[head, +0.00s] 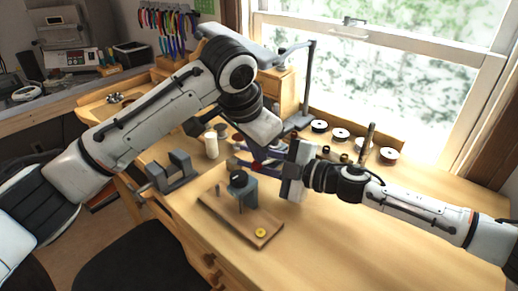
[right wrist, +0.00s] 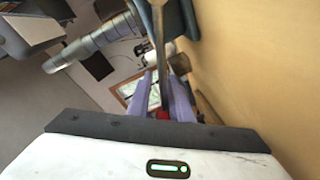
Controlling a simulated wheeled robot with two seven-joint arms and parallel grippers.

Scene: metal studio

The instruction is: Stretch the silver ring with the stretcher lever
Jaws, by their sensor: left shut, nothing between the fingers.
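The ring stretcher (head: 247,192) stands on a wooden board (head: 222,212), with a round dark top and a grey-blue body. My right gripper (head: 268,164) is behind and right of it, fingers pointing left. In the right wrist view its purple fingers (right wrist: 172,98) lie close on either side of the long lever (right wrist: 160,45), which has a red part (right wrist: 163,114) between them. My left gripper (head: 262,153) is shut and empty, just above the right gripper's fingers. I cannot make out a silver ring. A small yellow round piece (head: 262,232) sits on the board's front corner.
A grey vise (head: 170,172) stands left of the stretcher. A white cylinder (head: 211,145) and several spools (head: 341,135) stand behind, near the window. A grey post stand (head: 305,90) rises behind the grippers. The bench's front right (head: 350,250) is clear.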

